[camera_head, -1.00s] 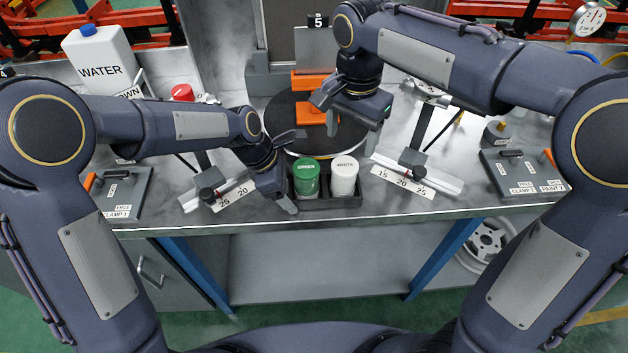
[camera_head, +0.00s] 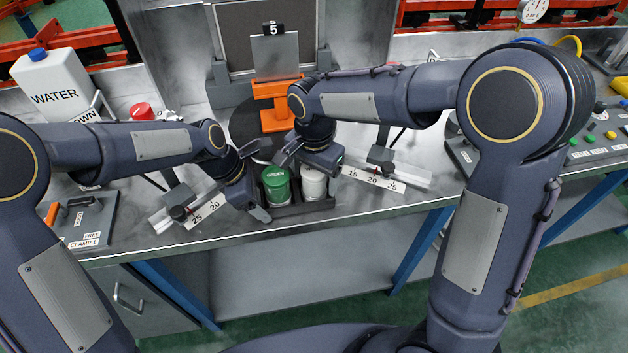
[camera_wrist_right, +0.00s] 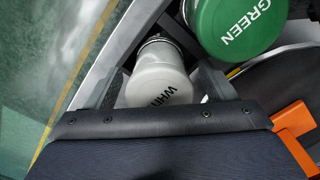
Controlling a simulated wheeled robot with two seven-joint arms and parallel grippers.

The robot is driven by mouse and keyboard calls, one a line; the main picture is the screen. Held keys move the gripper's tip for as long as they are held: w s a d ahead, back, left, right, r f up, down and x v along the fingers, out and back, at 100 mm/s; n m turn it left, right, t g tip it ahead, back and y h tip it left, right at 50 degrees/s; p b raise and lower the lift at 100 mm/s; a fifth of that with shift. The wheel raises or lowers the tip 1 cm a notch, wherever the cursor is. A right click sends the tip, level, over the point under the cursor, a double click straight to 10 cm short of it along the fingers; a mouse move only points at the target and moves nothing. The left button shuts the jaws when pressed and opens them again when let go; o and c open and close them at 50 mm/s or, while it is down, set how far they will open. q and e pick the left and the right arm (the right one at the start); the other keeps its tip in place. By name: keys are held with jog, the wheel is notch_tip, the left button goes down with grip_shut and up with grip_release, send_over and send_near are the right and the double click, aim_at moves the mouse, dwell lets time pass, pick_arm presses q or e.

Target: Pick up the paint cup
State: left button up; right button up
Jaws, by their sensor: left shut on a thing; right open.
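The green paint cup (camera_head: 276,186) stands at the left of a dark tray (camera_head: 300,210) near the bench's front edge. The white paint cup (camera_head: 314,183) stands to its right in the tray, partly covered by my right gripper. My left gripper (camera_head: 264,184) is shut on the green cup, with its fingers at the cup's left side in the picture. My right gripper (camera_head: 311,166) is open above the white cup. In the right wrist view the white cup (camera_wrist_right: 158,75) lies between the open fingers, and the green cup (camera_wrist_right: 240,25) is beside it.
An orange fixture (camera_head: 276,104) with a grey plate marked 5 stands on a round dark turntable behind the cups. Scaled slides (camera_head: 385,173) flank the tray. A water jug (camera_head: 50,85) is at the back left, a control panel (camera_head: 595,135) at the right.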

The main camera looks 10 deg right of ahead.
jog(key=shift+f, duration=0.3)
jog(key=shift+r, duration=0.1)
jog(key=c, duration=1.3)
jog(key=shift+o, duration=0.2)
notch_tip(320, 180, up, 10)
pick_arm(q)
jog(key=o, duration=1.1)
jog(key=shift+r, duration=0.1)
jog(key=v, duration=1.1)
jog(key=shift+a+r, duration=0.25)
jog(key=shift+r, duration=0.1)
